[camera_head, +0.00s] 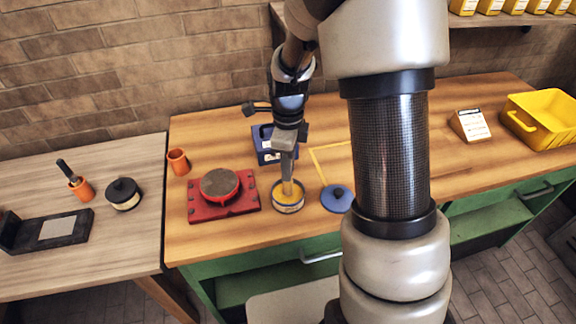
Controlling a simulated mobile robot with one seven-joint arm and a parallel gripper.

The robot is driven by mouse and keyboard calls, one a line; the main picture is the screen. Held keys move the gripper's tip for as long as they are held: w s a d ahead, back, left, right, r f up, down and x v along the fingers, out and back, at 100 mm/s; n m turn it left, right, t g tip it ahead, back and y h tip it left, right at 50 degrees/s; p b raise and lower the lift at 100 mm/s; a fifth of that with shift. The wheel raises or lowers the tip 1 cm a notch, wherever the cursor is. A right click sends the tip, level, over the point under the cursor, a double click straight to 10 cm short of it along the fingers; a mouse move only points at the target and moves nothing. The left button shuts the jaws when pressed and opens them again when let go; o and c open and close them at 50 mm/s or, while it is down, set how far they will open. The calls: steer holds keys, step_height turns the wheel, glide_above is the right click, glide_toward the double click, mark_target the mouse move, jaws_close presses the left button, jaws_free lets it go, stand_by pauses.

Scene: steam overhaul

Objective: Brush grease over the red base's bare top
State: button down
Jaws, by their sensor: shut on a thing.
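The red base (243,204) lies on the wooden bench, left of my gripper. Its round raised top (219,182) looks dull grey-brown. My gripper (286,150) points down over an open tin (289,207) with yellow grease inside. It is shut on a brush (287,172), whose lower end reaches into the tin. The bristles are hard to make out. A blue lid (337,198) with a dark knob lies on the bench to the right of the tin.
A blue vice-like block (268,148) stands behind the tin. An orange cup (178,161) stands behind the red base. A yellow crate (541,119) and a small card stand (469,125) are at the right. My arm hides part of the bench.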

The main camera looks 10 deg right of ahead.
steer(key=shift+f, duration=0.4)
stand_by(1.0)
steer(key=shift+r, duration=0.1)
steer(key=shift+r+p, duration=2.45)
steer(key=shift+r, duration=1)
